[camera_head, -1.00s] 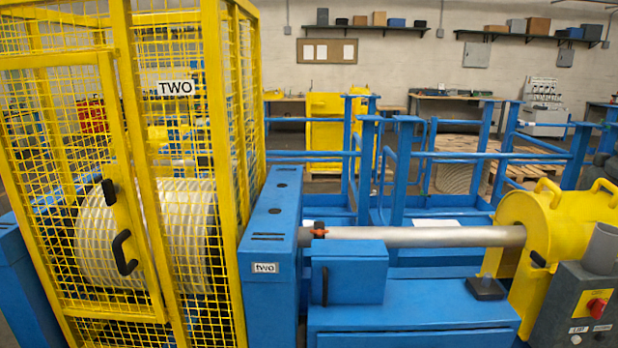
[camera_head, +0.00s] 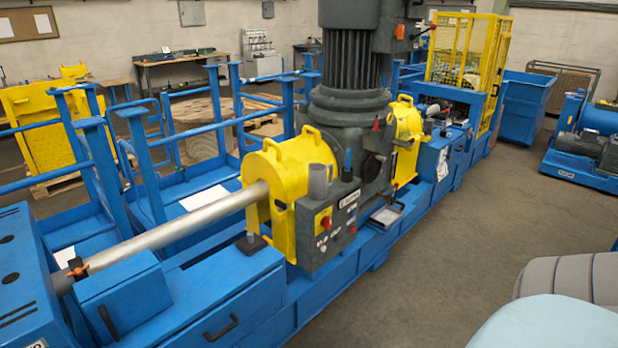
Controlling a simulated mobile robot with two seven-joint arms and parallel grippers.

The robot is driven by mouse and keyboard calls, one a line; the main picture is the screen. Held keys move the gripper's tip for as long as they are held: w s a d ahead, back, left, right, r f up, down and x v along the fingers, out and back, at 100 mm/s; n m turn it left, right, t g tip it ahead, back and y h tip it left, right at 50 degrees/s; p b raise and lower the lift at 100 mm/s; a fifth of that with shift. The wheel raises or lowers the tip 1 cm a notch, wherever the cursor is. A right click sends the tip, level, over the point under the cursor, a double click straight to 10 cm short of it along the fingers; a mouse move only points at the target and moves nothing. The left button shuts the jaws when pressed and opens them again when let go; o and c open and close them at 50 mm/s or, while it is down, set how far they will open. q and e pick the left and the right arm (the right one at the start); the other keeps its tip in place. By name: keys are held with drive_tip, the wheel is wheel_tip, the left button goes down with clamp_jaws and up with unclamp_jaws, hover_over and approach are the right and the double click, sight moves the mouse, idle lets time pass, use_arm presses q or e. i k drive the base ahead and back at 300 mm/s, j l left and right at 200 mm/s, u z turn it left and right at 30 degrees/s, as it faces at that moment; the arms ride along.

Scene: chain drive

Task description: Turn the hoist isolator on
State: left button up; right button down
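A red rotary switch (camera_head: 326,222) on a yellow plate sits on the front of the dark grey control box (camera_head: 345,235) under the large motor. It looks like an isolator, but its handle position is too small to tell and I cannot read the labels near it. An orange-red part (camera_head: 399,31) shows on the grey box high on the motor's right side; I cannot tell whether it is another switch. Neither of my grippers is in view.
A metal shaft (camera_head: 205,217) runs into a yellow guard (camera_head: 285,185) left of the motor (camera_head: 348,60). The long blue base (camera_head: 330,290) lies between me and the control box. Grey floor (camera_head: 450,240) is open at the right. A blue skip (camera_head: 525,105) stands farther back.

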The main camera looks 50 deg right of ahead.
sight(326, 221)
drive_tip(key=z, duration=1.65)
drive_tip(key=i+l+u, duration=0.1)
drive_tip(key=i+u, duration=0.25)
drive_tip(key=i, duration=1.55)
